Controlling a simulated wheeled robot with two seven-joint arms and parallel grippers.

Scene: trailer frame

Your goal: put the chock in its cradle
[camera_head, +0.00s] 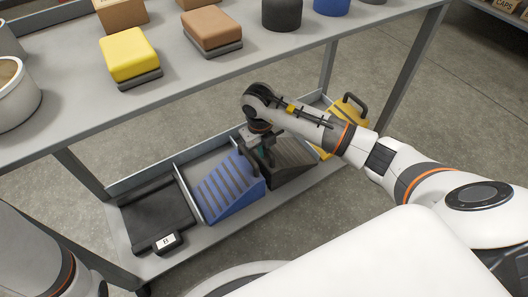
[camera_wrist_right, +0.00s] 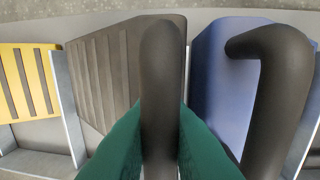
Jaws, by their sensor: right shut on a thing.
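A dark grey wedge-shaped chock (camera_head: 293,158) with a ribbed slope sits on the lower shelf between a blue chock (camera_head: 228,186) and a yellow chock (camera_head: 325,143). My right gripper (camera_head: 262,152) is at its upper end. In the right wrist view my right gripper (camera_wrist_right: 160,142) has its green fingers shut on either side of the black handle of the dark grey chock (camera_wrist_right: 108,70). Whether this chock touches the shelf cannot be told. A flat black cradle-like tray (camera_head: 155,215) with a white label stands at the shelf's left end. My left gripper is out of view.
Thin metal dividers (camera_wrist_right: 68,100) split the lower shelf into bays. The blue chock's handle (camera_wrist_right: 275,90) is close beside my right gripper. A shelf post (camera_head: 82,178) stands left.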

